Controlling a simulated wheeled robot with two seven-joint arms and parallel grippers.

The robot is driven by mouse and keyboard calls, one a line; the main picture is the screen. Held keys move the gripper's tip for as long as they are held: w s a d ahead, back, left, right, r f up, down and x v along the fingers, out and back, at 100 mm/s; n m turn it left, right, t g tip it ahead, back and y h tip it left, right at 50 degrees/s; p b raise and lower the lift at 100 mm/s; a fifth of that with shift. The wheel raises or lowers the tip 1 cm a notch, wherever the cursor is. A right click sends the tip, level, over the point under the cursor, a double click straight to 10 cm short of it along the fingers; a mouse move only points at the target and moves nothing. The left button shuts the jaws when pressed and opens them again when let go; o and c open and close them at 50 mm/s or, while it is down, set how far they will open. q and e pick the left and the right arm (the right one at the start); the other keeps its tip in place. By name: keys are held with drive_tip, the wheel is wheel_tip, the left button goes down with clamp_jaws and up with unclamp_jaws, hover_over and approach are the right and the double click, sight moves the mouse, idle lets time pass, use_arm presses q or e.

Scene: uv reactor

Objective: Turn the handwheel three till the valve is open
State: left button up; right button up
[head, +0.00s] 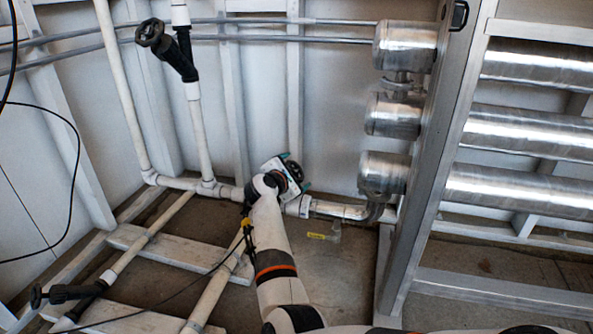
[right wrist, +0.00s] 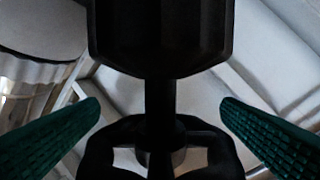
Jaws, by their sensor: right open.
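A black handwheel (head: 295,171) sits on the white pipe run low along the back wall, partly hidden by my right gripper. No number shows on it. My right gripper (head: 294,173) is at this handwheel, with its teal fingertips showing on either side of it. In the right wrist view the open green fingers (right wrist: 160,112) stand left and right of the black wheel (right wrist: 160,135), with gaps between them and its rim. A dark valve body and stem (right wrist: 160,40) show above the wheel. How far the valve is open cannot be seen. My left gripper is not in view.
Another black handwheel valve (head: 150,33) is at upper left, and one (head: 38,296) at lower left. Metal cylinders (head: 404,46) and an upright metal frame (head: 430,150) stand to the right. White beams (head: 165,250) lie along the floor.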

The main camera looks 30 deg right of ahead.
drive_tip(key=shift+c, duration=0.4)
drive_tip(key=c, duration=0.8)
drive_tip(key=shift+c, duration=0.2)
drive_tip(key=shift+t, duration=0.4)
drive_tip(key=shift+s+f+n+t+b, duration=0.1)
drive_tip(key=shift+n+t+b, duration=0.2)
drive_tip(key=shift+n+t, duration=0.65)
drive_tip(key=n+t+b, duration=0.1)
drive_tip(key=t, duration=0.2)
drive_tip(key=shift+n+t+y, duration=0.35)
drive_tip(key=shift+y, duration=0.05)
drive_tip(key=shift+f+n+t+y+b, duration=0.1)
drive_tip(key=shift+n+t+y+b, duration=0.3)
drive_tip(key=shift+n+t+b, duration=0.55)
drive_tip(key=n+t+y+b, duration=0.3)
drive_tip(key=t, duration=0.1)
drive_tip(key=shift+a+t, duration=0.1)
drive_tip(key=shift+t, duration=0.15)
drive_tip(key=shift+r+n+t+y+b, duration=0.2)
drive_tip(key=shift+n+t+y+b, duration=0.4)
drive_tip(key=shift+n+y+b, duration=0.25)
drive_tip(key=shift+r+n+t+y+b, duration=0.15)
drive_tip(key=shift+n+t+y+b, duration=0.55)
drive_tip(key=shift+y, duration=0.25)
